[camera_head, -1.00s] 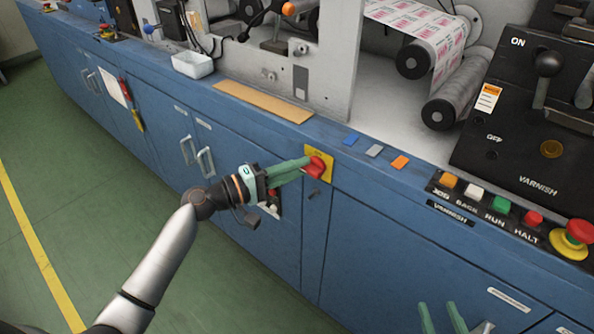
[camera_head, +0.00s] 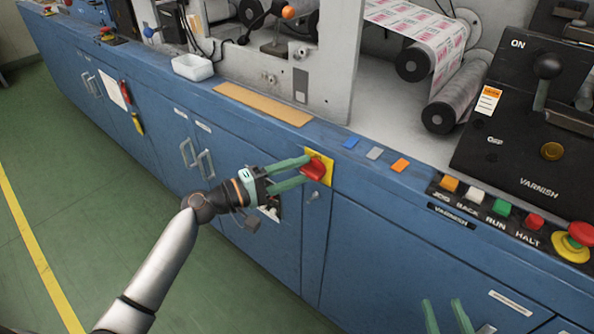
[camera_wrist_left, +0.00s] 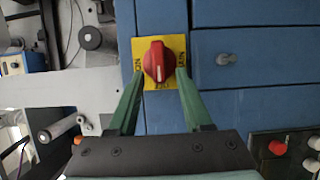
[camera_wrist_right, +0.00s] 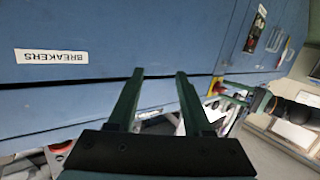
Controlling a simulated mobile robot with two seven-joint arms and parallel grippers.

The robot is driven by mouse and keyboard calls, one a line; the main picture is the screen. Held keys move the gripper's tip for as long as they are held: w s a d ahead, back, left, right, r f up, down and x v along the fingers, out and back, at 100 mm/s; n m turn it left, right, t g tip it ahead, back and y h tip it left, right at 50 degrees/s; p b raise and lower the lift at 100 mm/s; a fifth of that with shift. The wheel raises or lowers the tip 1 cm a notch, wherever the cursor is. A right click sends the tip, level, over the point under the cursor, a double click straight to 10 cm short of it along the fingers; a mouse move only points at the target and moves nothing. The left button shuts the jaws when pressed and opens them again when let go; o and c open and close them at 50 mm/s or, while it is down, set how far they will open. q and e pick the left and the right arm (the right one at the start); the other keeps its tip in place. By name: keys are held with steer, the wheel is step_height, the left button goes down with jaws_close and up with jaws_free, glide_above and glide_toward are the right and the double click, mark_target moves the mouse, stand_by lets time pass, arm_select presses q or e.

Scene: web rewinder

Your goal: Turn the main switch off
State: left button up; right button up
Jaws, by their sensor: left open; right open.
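The main switch is a red rotary knob (camera_head: 313,168) on a yellow plate (camera_head: 322,156) on the blue cabinet front. The left wrist view shows the knob (camera_wrist_left: 158,62) with its long axis upright in that picture; the plate's lettering is too blurred to read surely. My left gripper (camera_head: 303,170) is open at the switch. Its green fingertips (camera_wrist_left: 159,74) lie on either side of the knob, with gaps visible on both sides in the wrist view. My right gripper (camera_head: 446,302) is open and empty, low in front of the cabinet; its fingers also show in the right wrist view (camera_wrist_right: 160,74).
A button row with a green button (camera_head: 501,207) and a red emergency stop (camera_head: 579,236) lies on the ledge at right. A black varnish panel with a lever (camera_head: 545,80) stands above. A small keyhole (camera_head: 313,196) is below the switch. Green floor at left is clear.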

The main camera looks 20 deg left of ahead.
arm_select(q)
steer(key=shift+s+a, duration=0.1)
steer(key=v, duration=1.2)
arm_select(e)
steer(key=shift+w+r+t, duration=0.2)
steer(key=shift+r+t, duration=0.2)
steer(key=shift+r, duration=0.45)
arm_select(q)
steer(key=shift+a, duration=0.15)
arm_select(e)
steer(key=shift+f, duration=0.1)
